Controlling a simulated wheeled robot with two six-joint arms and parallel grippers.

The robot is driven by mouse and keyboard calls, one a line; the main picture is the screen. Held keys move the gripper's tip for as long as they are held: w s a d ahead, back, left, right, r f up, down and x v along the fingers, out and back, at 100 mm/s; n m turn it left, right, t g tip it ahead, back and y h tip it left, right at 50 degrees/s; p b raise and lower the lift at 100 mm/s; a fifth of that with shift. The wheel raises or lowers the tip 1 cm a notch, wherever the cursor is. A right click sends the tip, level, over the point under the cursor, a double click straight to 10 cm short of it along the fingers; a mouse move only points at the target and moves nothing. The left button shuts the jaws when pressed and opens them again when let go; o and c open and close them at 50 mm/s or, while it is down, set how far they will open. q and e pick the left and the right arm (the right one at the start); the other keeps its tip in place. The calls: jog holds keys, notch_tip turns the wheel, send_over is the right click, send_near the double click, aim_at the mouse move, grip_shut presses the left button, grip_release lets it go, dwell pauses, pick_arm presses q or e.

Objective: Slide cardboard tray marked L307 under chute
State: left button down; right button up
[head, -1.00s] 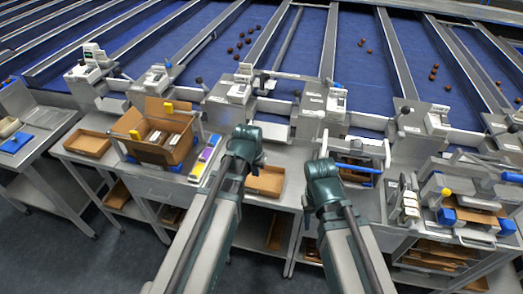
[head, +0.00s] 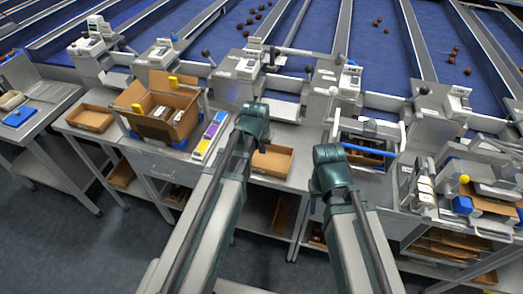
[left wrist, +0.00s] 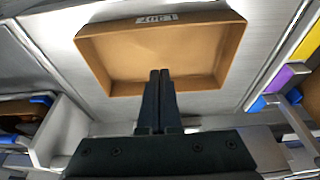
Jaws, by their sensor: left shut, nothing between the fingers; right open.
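A shallow brown cardboard tray (head: 272,162) sits on the grey bench, partly behind my left arm. In the left wrist view the tray (left wrist: 110,60) is empty, with a white label on its far wall; the label looks upside down and seems to read L307. My left gripper (left wrist: 161,72) is shut and empty, its fingertips over the tray's near part in that view; contact cannot be told. In the head view its fingers are hidden behind my wrist. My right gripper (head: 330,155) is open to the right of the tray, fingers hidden. Grey chute units (head: 240,72) stand behind the tray.
An open cardboard box (head: 185,100) with items inside stands left of the tray. A strip of coloured blocks (head: 210,137) lies between them. Another brown tray (head: 90,118) lies at the far left. A blue-handled basket (head: 368,150) and bottles (head: 424,188) are right.

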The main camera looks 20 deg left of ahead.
aim_at(264, 159)
pick_arm(q)
jog(key=b+x, duration=0.3)
jog(key=x, duration=0.1)
jog(key=shift+f, duration=0.4)
jog(key=w, duration=0.3)
jog(key=shift+w, duration=0.35)
jog(key=shift+w+r, duration=0.1)
jog(key=shift+w, duration=0.1)
jog(key=w, duration=1.3)
jog(key=shift+w+d, duration=0.25)
jog(key=shift+w, duration=0.15)
jog(key=shift+s, duration=0.15)
